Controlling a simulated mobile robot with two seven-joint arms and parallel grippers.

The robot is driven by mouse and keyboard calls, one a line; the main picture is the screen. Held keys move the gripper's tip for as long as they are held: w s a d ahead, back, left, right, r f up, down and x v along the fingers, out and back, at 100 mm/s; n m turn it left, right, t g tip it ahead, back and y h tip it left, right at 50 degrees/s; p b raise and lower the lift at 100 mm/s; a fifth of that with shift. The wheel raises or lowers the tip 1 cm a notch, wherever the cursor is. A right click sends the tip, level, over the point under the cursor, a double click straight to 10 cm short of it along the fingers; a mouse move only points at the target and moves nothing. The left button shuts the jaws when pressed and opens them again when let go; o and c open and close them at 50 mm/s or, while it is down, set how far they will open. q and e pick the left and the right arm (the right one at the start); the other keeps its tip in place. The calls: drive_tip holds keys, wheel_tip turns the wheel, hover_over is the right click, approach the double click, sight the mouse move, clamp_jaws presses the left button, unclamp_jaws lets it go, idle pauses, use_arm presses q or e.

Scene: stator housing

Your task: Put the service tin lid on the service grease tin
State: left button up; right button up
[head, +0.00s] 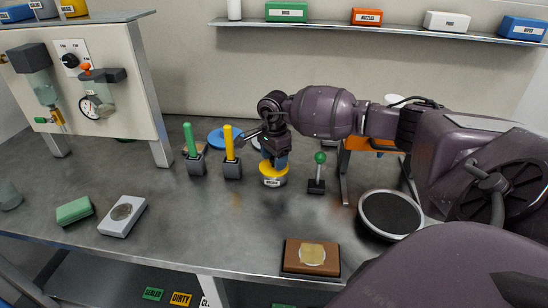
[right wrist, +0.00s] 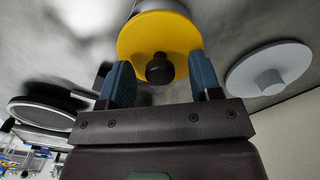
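The yellow service tin lid (head: 264,174) sits on top of the labelled service grease tin (head: 272,182) in the head view. The lid (right wrist: 140,35) also shows in the right wrist view, with its black knob (right wrist: 159,70). My right gripper (head: 274,158) is just above the lid. In the right wrist view its blue fingers (right wrist: 162,80) stand apart on either side of the knob, with gaps, so it is open. The lid hides most of the tin there. I cannot tell whether the lid is fully seated. My left gripper is not in view.
A blue disc (head: 222,136) lies behind the green-handled (head: 190,140) and yellow-handled (head: 229,142) tools in dark holders. A green-knobbed stand (head: 318,172) is close right of the tin. A round black tray (head: 391,213) lies further right.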

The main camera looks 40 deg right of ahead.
idle(0.4)
wheel_tip(320, 180, up, 11)
idle(0.4)
drive_tip(key=shift+f, duration=0.15)
idle(1.0)
